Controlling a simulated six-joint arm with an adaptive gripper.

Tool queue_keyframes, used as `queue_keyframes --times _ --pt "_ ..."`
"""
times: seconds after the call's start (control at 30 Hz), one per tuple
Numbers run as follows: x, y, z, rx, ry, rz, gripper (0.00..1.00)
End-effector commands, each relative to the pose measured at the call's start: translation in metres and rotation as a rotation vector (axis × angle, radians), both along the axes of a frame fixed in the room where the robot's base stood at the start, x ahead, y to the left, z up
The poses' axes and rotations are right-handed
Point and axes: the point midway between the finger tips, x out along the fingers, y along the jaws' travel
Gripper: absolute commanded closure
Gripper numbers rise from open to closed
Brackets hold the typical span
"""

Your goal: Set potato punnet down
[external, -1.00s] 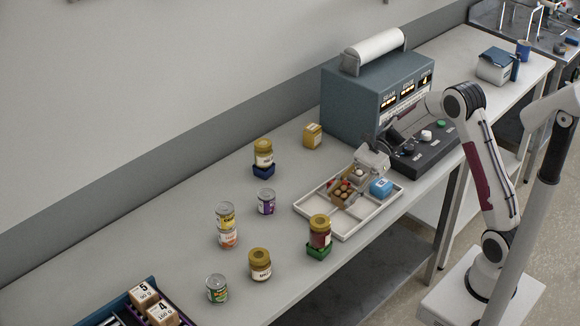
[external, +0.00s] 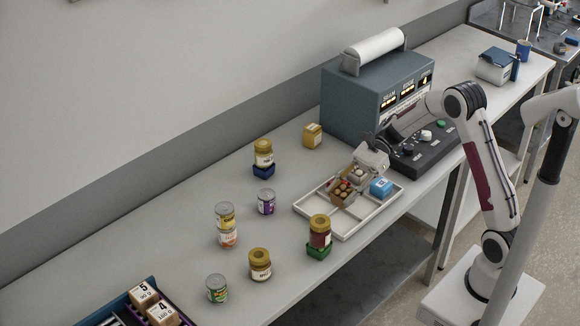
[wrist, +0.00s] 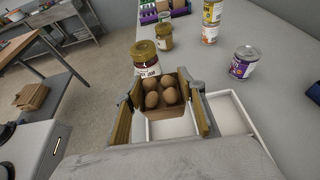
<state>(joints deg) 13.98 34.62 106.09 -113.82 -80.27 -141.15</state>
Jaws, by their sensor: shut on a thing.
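The potato punnet (external: 344,194) is a small brown open box holding several round brown potatoes. It shows upright in the wrist view (wrist: 165,104), between the two fingers. My gripper (external: 358,179) is shut on the punnet, with one finger on each side in the wrist view (wrist: 166,92). The punnet is over the white divided tray (external: 346,236). I cannot tell whether its underside touches the tray. A blue box (external: 381,188) sits in the tray's right part, beside my gripper. The tray's left and front compartments look empty.
A jar on a green block (external: 319,236) stands close in front of the tray. A purple can (external: 266,202) and other jars and cans stand to the left. The sealing machine (external: 372,100) is right behind the tray. The table's front edge is near.

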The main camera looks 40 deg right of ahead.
Motion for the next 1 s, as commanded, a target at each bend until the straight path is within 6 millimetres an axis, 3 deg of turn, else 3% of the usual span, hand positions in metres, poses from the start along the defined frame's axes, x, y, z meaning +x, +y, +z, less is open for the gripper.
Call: queue_keyframes --times 0.17,0.27,0.63,1.0 --pt "0.018 0.005 -0.009 0.001 -0.001 -0.009 0.84" --pt "0.042 0.005 -0.014 0.0 -0.002 -0.049 0.84" --pt "0.164 -0.011 -0.027 0.001 -0.001 -0.339 0.84" --pt "0.277 -0.056 -0.018 0.001 -0.002 -0.702 0.84"
